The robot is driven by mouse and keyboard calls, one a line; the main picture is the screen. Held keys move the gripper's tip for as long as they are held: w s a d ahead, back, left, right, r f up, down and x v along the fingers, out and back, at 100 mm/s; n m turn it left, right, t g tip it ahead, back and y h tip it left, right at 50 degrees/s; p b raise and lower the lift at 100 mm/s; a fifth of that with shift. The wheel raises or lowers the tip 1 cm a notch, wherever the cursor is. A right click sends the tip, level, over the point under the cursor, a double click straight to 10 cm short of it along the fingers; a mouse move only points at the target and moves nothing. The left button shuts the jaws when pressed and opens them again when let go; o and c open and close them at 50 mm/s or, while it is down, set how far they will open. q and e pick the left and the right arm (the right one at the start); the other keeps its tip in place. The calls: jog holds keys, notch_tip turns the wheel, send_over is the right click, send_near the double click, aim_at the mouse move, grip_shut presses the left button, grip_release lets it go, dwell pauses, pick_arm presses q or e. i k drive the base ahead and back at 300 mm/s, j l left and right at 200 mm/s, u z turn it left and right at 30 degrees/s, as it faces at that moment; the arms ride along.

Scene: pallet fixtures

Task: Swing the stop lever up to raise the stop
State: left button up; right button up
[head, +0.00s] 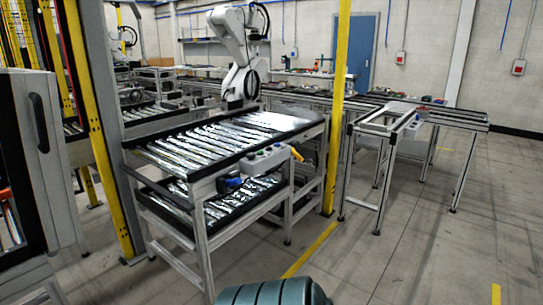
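A two-level roller conveyor (197,230) stands left of the middle in the head view. A grey control box with coloured buttons (264,158) is mounted on its near right side. A small yellow piece (297,154) sticks out beside the box; I cannot tell whether it is the stop lever. A blue part (234,182) sits left of the box below the upper rollers. The stop itself cannot be made out. Neither of my grippers is in view.
A yellow post (337,110) stands just right of the conveyor, and another yellow post (97,130) on its left. A separate frame table (383,123) stands to the right. A white robot arm (240,55) is behind the rollers. The floor at front right is clear.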

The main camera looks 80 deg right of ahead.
aim_at(294, 154)
jog(key=z, duration=2.95)
jog(key=i+l+z, duration=0.15)
jog(key=i+l, duration=0.15)
jog(key=i, duration=0.8)
jog(key=i+l+z, duration=0.1)
jog(key=i, duration=1)
jog(key=i+l+z, duration=0.15)
jog(key=i, duration=0.95)
